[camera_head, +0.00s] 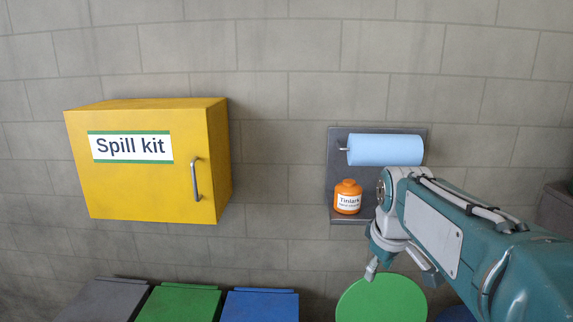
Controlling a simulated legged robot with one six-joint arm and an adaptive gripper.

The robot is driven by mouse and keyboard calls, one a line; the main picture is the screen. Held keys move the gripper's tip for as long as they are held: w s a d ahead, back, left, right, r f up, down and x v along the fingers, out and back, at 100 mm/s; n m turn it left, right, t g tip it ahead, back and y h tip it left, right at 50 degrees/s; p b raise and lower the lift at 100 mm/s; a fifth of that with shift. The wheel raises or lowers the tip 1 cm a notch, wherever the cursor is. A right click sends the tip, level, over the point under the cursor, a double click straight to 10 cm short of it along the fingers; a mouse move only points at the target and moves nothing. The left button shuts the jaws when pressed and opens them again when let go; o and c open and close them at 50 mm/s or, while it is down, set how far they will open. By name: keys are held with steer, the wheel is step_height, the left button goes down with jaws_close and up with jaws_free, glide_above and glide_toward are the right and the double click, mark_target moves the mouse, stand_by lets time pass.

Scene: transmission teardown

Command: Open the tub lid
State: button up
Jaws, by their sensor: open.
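My gripper (402,270) hangs at the end of my teal arm, right of centre, with its fingers apart and nothing seen between them. Its fingertips overlap the upper edge of a round green lid (381,302) in the picture; I cannot tell whether they touch it. The lid looks flat and closed, and the lower part is cut off by the frame. A small orange tub (348,197) labelled "Tinlark" stands upright on a grey wall shelf, with its orange cap on. My gripper is below and right of this tub, apart from it in the picture.
A blue paper roll (385,150) hangs above the shelf (350,221). A yellow spill kit cabinet (150,185) is shut on the left wall. Grey (105,302), green (180,304) and blue (262,306) bin lids line the bottom left. The wall between cabinet and shelf is bare.

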steer(key=s+a+f+m+t, duration=0.1)
steer(key=s+f+m, duration=0.2)
steer(key=s, duration=0.6)
steer(key=s+a+f+m+t, duration=0.1)
steer(key=s+f+m, duration=0.2)
steer(key=s, duration=0.7)
steer(key=shift+s, duration=0.3)
